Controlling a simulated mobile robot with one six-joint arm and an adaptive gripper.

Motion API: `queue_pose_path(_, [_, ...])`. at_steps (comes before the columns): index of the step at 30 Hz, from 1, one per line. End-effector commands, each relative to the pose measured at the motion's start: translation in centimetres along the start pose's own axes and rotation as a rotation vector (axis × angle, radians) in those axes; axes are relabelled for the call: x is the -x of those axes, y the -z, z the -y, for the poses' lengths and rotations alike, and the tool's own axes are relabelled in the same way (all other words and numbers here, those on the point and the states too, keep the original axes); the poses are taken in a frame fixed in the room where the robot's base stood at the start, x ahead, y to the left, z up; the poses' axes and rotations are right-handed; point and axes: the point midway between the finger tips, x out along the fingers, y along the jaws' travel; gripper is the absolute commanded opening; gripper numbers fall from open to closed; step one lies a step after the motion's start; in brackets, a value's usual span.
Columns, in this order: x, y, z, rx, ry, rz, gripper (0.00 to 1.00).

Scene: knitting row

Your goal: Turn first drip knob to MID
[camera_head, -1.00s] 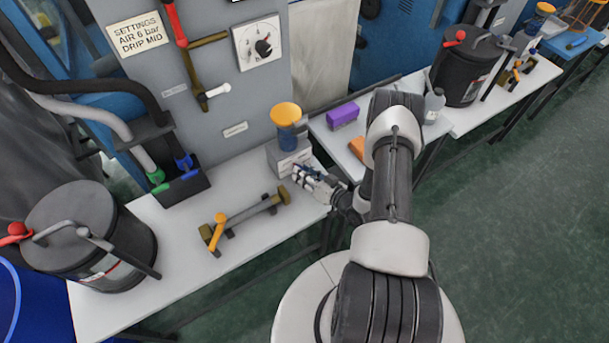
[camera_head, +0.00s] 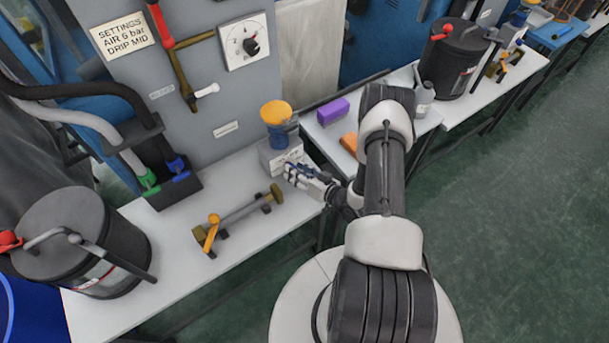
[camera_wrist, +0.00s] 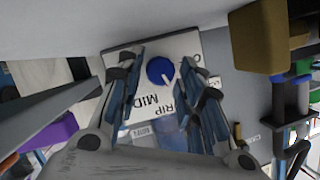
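The drip knob (camera_wrist: 160,71) is a round blue knob with a white pointer mark, on a white plate (camera_wrist: 150,100) lettered "DRIP" and "MID". In the wrist view its mark points down and right, off the plate's lettering. My gripper (camera_wrist: 161,62) is open, with one finger on each side of the knob. I see gaps beside the knob, so the fingers appear apart from it. In the head view my gripper (camera_head: 291,171) is at the front of the grey block (camera_head: 272,158) under the yellow-topped blue bowl (camera_head: 278,136). The knob is hidden there.
A gauge (camera_head: 244,42) is on the grey panel. A bar with an orange lever (camera_head: 211,234) lies on the white bench (camera_head: 180,270). A purple box (camera_head: 319,111) and orange block (camera_head: 349,142) are behind my arm.

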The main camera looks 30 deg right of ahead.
Motion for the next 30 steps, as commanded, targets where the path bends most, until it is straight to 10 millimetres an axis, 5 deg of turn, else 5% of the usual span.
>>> queue_pose_path(15, [9.7, 0.1, -0.1, -0.003, -0.004, -0.003, 0.34])
queue_pose_path(30, [11.6, 0.1, 0.0, 0.0, 0.001, -0.002, 0.34])
